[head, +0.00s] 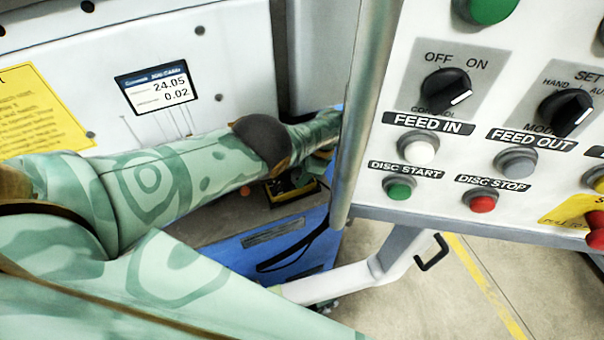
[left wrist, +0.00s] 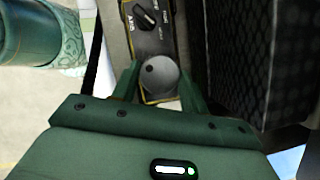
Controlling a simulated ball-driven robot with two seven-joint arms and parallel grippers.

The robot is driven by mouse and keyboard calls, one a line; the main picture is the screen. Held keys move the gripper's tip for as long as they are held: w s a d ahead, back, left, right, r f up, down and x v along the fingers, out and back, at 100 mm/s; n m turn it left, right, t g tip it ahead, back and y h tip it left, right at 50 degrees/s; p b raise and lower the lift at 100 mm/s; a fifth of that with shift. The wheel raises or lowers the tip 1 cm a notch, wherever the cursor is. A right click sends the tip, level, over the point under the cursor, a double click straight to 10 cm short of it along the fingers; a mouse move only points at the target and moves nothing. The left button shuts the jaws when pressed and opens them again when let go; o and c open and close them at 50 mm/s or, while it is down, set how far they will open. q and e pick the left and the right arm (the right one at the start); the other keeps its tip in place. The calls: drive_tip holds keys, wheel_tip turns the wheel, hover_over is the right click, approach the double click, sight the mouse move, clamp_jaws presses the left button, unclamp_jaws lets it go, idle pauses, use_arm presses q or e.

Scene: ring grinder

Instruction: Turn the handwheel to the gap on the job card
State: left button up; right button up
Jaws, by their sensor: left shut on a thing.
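A black and yellow hand-held box (head: 291,188) rests beyond my left forearm, partly hidden. In the left wrist view, a grey round knob, seemingly the handwheel (left wrist: 158,76), sits on this box below a black selector knob (left wrist: 146,16). My left gripper (left wrist: 161,88) is shut on the grey knob, with a green finger on each side. In the head view, the gripper is mostly hidden behind the panel edge. My right gripper is out of view.
A white control panel (head: 455,120) with buttons and switches fills the right, close to my left wrist. A blue cabinet (head: 270,250) stands below the box. A black cable (head: 290,252) hangs there. The grey floor (head: 400,300) with a yellow line is clear at lower right.

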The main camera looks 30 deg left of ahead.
use_arm(q)
drive_tip(key=shift+w+a+f+n+g+b, duration=0.1)
drive_tip(key=shift+n+g+b, duration=0.3)
drive_tip(key=shift+n+b, duration=0.6)
drive_tip(key=shift+n+g+h+b, duration=0.3)
drive_tip(key=shift+n+b, duration=0.15)
drive_tip(key=shift+n, duration=0.55)
drive_tip(key=o, duration=1)
